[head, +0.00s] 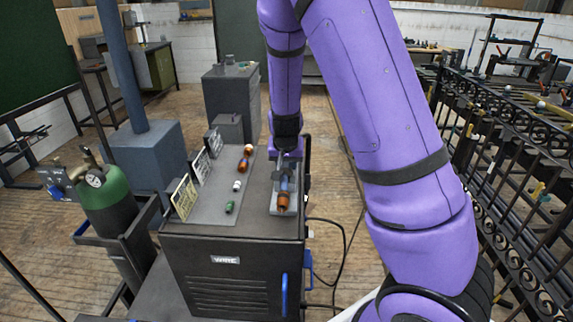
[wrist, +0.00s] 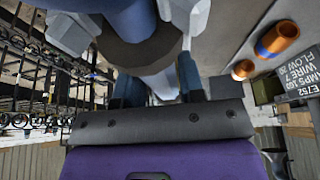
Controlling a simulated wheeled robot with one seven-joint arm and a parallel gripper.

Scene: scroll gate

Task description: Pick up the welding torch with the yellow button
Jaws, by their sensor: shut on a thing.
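The welding torch (head: 283,200) shows in the head view as a short blue body with an orange-copper end, over the grey holder at the right of the machine top. My gripper (head: 287,168) comes down on it from above and behind, and is shut on it. In the wrist view my gripper's (wrist: 158,88) blue-padded fingers stand either side of the torch's grey body, and a large blue and dark round part (wrist: 135,30) fills the top. No yellow button shows in either view. Whether the torch still touches the holder I cannot tell.
A gas cylinder (head: 108,205) stands left. An iron gate rack (head: 510,140) stands right.

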